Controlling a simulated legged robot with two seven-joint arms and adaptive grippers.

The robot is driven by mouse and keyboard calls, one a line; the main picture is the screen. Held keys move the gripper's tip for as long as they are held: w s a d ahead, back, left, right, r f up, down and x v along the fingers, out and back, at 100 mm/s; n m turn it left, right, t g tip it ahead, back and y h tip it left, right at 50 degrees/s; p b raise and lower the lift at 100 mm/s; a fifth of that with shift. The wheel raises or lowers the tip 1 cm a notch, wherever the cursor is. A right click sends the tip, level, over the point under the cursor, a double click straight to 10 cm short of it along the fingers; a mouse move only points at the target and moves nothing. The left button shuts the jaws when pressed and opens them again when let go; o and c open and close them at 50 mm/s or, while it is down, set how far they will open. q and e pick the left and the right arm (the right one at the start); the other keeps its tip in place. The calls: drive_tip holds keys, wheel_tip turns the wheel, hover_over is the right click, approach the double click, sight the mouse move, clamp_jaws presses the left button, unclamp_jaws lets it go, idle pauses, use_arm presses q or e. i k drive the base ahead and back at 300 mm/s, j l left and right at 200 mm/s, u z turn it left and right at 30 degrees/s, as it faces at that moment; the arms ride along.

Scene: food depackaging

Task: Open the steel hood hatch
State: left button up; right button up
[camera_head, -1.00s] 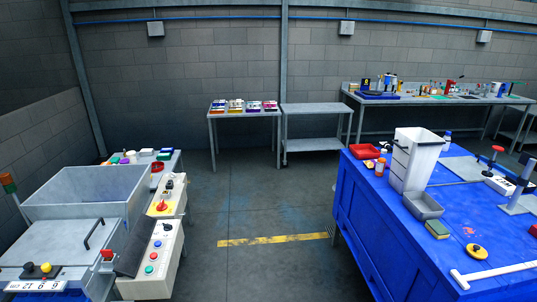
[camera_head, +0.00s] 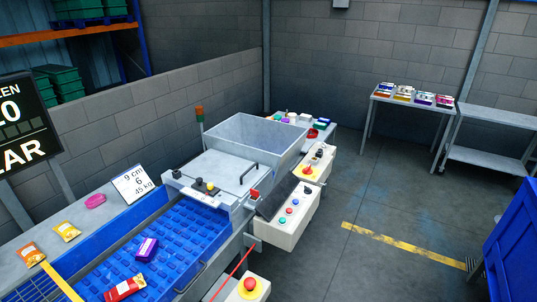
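The steel hood hatch (camera_head: 222,170) is a flat grey lid with a dark bar handle (camera_head: 249,173) near its right side. It lies flat and looks closed, in front of an open steel hopper (camera_head: 262,138). A red-topped knob or latch (camera_head: 254,194) sits at the hatch's front right corner. Neither of my grippers is in view.
A blue conveyor (camera_head: 185,238) with a purple pack (camera_head: 147,249) and a red pack (camera_head: 125,288) runs to the hatch. Control boxes (camera_head: 290,212) with buttons stand on its right. Open floor (camera_head: 350,200) lies further right, with a blue cabinet (camera_head: 512,250) at the edge.

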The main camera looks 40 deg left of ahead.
sight(234, 176)
drive_tip(key=u, duration=1.55)
drive_tip(key=i+l+u, duration=0.1)
drive_tip(key=u, duration=0.25)
drive_tip(key=i+l+u, duration=0.1)
drive_tip(key=l+u, duration=0.3)
drive_tip(key=j, duration=0.15)
